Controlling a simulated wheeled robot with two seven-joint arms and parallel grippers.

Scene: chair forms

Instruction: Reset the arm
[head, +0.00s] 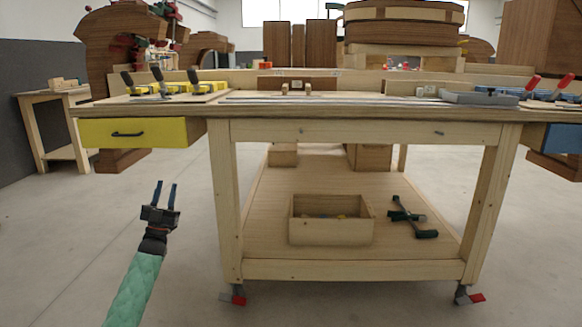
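My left gripper (165,195) shows at the lower left of the head view, at the end of a green-sleeved arm. Its two dark fingers point up and stand apart, with nothing between them. It is in front of the workbench, to the left of the bench's front left leg and below the yellow drawer (140,133). It appears to touch nothing. My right gripper is not in the head view.
A wooden workbench (360,132) on castors fills the middle. Its lower shelf holds an open wooden box (331,232) and a dark green clamp-like tool (409,216). Clamps (160,82) lie on the top. A small table (57,122) stands far left. Floor around my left gripper is clear.

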